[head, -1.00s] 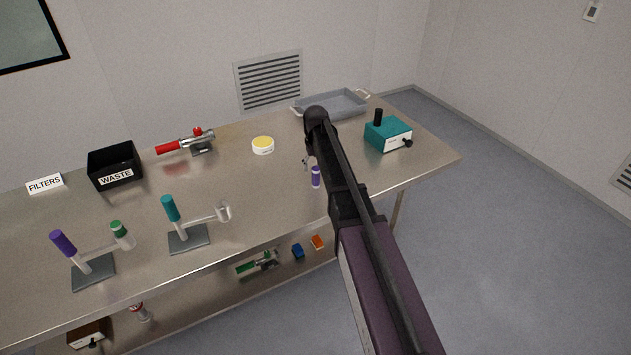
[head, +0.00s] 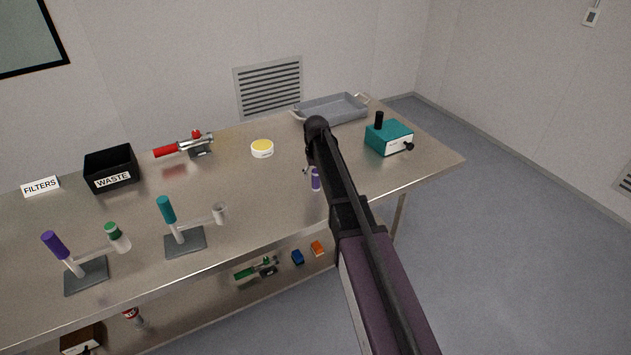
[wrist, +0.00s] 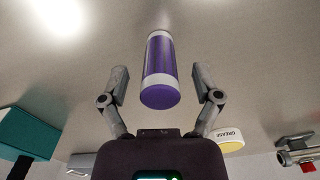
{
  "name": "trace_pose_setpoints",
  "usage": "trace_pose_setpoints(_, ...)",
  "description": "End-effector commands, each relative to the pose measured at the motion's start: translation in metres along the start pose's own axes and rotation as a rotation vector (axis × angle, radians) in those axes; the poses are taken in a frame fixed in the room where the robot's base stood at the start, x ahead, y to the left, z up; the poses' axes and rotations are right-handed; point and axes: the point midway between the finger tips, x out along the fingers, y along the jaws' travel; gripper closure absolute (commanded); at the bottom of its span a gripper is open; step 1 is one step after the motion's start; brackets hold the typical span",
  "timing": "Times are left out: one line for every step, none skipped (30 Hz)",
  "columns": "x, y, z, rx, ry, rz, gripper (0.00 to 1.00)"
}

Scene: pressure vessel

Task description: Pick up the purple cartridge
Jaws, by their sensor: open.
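The purple cartridge (head: 316,180) stands upright on the metal table near its front edge, under my arm in the head view. It has a purple body with white bands. In the wrist view the purple cartridge (wrist: 160,72) lies between the two fingers of my gripper (wrist: 161,85). The fingers are open, with a gap on each side of the cartridge. In the head view my gripper (head: 307,170) is mostly hidden behind my arm; only a small finger part shows left of the cartridge.
A teal box (head: 389,137) with a black knob stands to the right, a grey tray (head: 333,109) behind. A yellow-topped grease tin (head: 262,149) and a red-handled fitting (head: 184,147) lie to the left. Two stands, one with a teal handle (head: 167,210), are at front left.

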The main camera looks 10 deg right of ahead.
Motion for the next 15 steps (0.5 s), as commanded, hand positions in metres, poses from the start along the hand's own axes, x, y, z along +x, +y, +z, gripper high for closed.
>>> trace_pose_setpoints(0.0000, -0.0001, 0.0000, 0.000, 0.000, 0.000, 0.18)
trace_pose_setpoints(0.0000, -0.0001, -0.0001, 0.000, 0.000, 0.000, 0.18)
trace_pose_setpoints(0.0000, -0.0001, -0.0001, 0.000, 0.000, 0.000, 0.18)
trace_pose_setpoints(0.0000, -0.0001, -0.0001, 0.000, 0.000, 0.000, 0.21)
trace_pose_setpoints(0.0000, -0.0001, -0.0001, 0.000, 0.000, 0.000, 0.30)
trace_pose_setpoints(0.0000, -0.0001, -0.0001, 0.000, 0.000, 0.000, 0.42)
trace_pose_setpoints(0.0000, -0.0002, -0.0001, 0.000, 0.000, 0.000, 0.51)
trace_pose_setpoints(0.0000, -0.0002, 0.0000, 0.000, 0.000, 0.000, 0.60)
trace_pose_setpoints(0.0000, -0.0002, 0.0000, 0.000, 0.000, 0.000, 0.72)
trace_pose_setpoints(0.0000, -0.0002, 0.0000, 0.000, 0.000, 0.000, 0.81)
trace_pose_setpoints(0.0000, -0.0002, 0.0000, 0.000, 0.000, 0.000, 0.90)
trace_pose_setpoints(0.0000, -0.0003, 0.0000, 0.000, 0.000, 0.000, 0.99)
trace_pose_setpoints(0.0001, -0.0003, 0.0000, 0.000, 0.000, 0.000, 0.99)
trace_pose_setpoints(0.0001, -0.0003, 0.0000, 0.000, 0.000, 0.000, 0.99)
trace_pose_setpoints(0.0001, -0.0003, -0.0001, 0.000, 0.000, 0.000, 1.00)
